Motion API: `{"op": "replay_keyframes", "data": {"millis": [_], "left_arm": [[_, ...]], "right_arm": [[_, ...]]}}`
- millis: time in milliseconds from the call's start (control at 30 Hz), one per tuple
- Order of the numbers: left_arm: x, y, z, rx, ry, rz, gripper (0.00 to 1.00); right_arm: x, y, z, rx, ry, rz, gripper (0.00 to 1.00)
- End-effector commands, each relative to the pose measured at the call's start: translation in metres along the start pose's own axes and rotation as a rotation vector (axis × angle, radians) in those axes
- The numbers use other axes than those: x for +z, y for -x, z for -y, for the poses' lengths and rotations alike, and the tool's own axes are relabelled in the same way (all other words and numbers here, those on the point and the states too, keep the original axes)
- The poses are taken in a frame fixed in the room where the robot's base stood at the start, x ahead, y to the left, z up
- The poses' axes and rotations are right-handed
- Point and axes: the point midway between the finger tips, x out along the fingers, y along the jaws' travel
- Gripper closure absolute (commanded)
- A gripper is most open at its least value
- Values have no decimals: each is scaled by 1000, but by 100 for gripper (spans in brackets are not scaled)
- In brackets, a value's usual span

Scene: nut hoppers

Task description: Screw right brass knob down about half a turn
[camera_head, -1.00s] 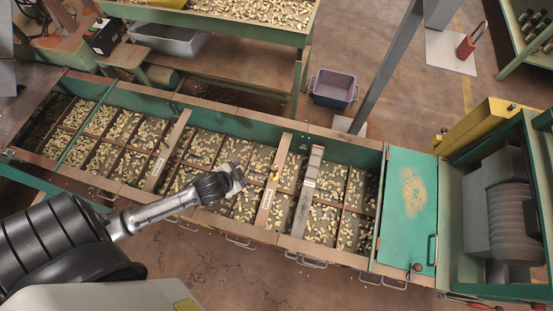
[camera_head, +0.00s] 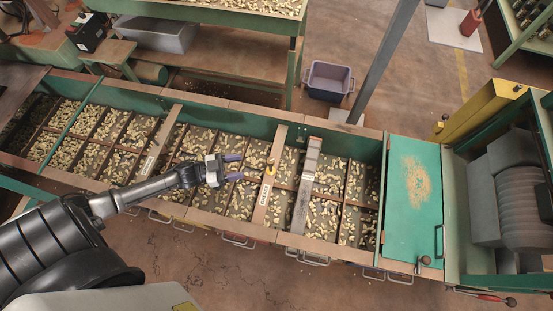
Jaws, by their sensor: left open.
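The right brass knob (camera_head: 270,167) stands on a wooden crossbar (camera_head: 266,195) with a white label, over the nut trough. My left gripper (camera_head: 240,167) is open and empty above the nuts, just left of the knob. Its two purple-grey fingers point right toward the knob, with a small gap between them and it. My right gripper is not in view.
The long green trough (camera_head: 233,115) holds nuts in several compartments. A second labelled crossbar (camera_head: 162,140) lies left, and a grey metal bar (camera_head: 306,185) lies right of the knob. A green lid (camera_head: 410,210) covers the right end. A blue-grey bin (camera_head: 329,80) stands behind.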

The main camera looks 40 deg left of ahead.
Motion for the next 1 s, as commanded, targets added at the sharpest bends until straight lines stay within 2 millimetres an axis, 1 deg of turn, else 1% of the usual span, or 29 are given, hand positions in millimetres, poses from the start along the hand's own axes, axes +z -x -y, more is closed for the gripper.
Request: {"op": "replay_keyframes", "data": {"millis": [167, 400, 600, 800, 1000], "left_arm": [[2, -24, -1, 5, 0, -8, 46], [2, -70, 0, 3, -1, -8, 46], [1, -103, 0, 3, -2, -7, 46], [0, -124, 0, 2, -1, -5, 46], [0, -133, -1, 2, 1, -4, 46]], "right_arm": [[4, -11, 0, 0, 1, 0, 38], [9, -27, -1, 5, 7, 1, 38], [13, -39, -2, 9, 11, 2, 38], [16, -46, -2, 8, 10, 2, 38], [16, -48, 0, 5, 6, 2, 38]]}}
